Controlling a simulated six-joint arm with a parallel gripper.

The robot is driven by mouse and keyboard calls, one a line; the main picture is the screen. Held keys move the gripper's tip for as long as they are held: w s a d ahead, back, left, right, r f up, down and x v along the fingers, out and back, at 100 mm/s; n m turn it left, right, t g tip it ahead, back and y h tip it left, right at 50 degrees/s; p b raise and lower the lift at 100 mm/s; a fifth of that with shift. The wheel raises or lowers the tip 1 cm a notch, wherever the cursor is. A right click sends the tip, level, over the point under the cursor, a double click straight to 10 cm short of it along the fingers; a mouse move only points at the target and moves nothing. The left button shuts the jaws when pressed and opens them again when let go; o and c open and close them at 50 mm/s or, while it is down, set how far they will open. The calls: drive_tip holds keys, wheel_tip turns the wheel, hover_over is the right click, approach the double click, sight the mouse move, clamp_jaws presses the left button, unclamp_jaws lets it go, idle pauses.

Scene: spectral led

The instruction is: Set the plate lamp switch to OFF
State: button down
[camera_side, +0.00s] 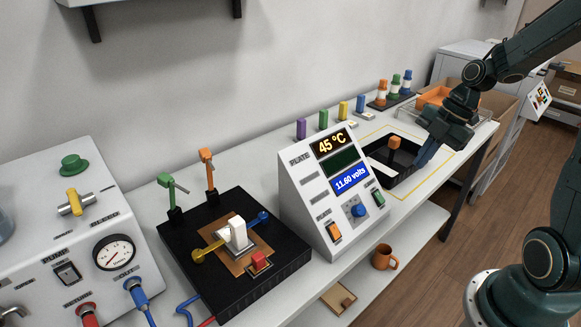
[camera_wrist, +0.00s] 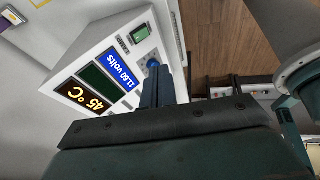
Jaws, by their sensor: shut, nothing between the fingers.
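The white sloped control box (camera_side: 305,190) stands mid-bench with a PLATE label, a 45 °C display, a dark green display and an 11.60 volts display. Low on its face are an orange rocker switch (camera_side: 334,232), a blue knob (camera_side: 358,210) and a green rocker switch (camera_side: 378,197). In the wrist view my gripper (camera_wrist: 160,72) overlaps the box face near the blue knob (camera_wrist: 153,62); the green switch (camera_wrist: 139,33) shows, the orange one is hidden.
A black tray (camera_side: 405,187) with an orange-topped post (camera_side: 394,145) lies below my gripper. A black plate unit (camera_side: 180,250) with levers and a pump box (camera_side: 60,240) stand left. An orange mug (camera_side: 384,257) sits on the lower shelf. Space above the box is clear.

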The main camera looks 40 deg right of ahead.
drive_tip(key=shift+f, duration=0.2)
approach(380, 197)
drive_tip(key=s+a+f, duration=0.2)
drive_tip(key=a+f, duration=0.1)
drive_tip(key=f, duration=0.2)
drive_tip(key=shift+w+a+f, duration=0.1)
drive_tip(key=shift+w+f, duration=0.75)
drive_tip(key=shift+f, duration=0.05)
